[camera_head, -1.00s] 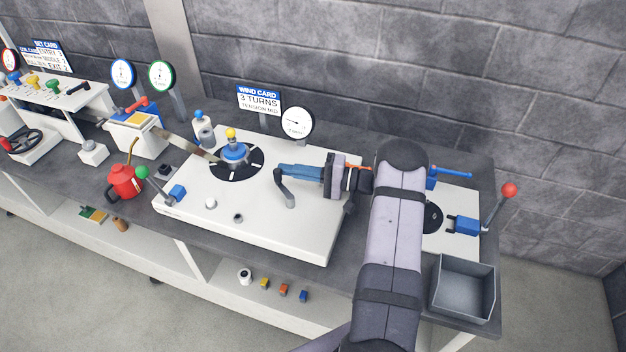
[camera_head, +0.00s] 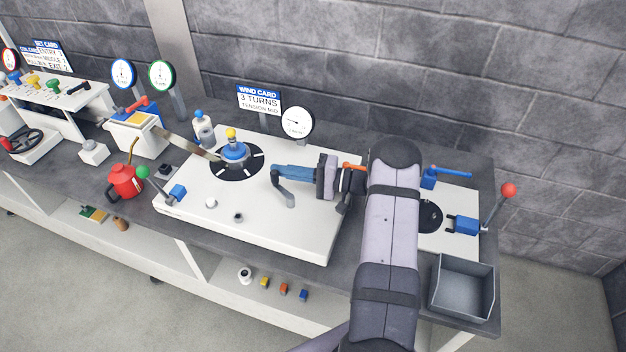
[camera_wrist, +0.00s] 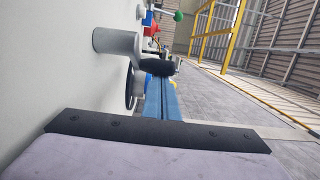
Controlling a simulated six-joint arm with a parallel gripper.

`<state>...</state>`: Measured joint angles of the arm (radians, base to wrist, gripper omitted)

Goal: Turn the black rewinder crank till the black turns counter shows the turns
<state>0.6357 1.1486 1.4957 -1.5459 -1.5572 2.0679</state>
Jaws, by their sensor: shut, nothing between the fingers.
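The dark crank (camera_head: 284,189) stands near the front middle of the white rewinder deck (camera_head: 310,225), its free end toward the back left. My gripper (camera_head: 278,169) has its blue fingers shut and empty, their tips at the crank's free end. In the wrist view the crank shows as a grey hub and arm (camera_wrist: 118,42) with a black handle (camera_wrist: 156,67) against or very near my blue fingers (camera_wrist: 161,100). I cannot tell whether they touch. The wind card (camera_head: 259,100) reads 3 TURNS, TENSION MID.
A white dial (camera_head: 298,122) stands at the deck's back. A red can (camera_head: 124,182) is at left. A grey bin (camera_head: 464,288) sits at right, beyond my arm.

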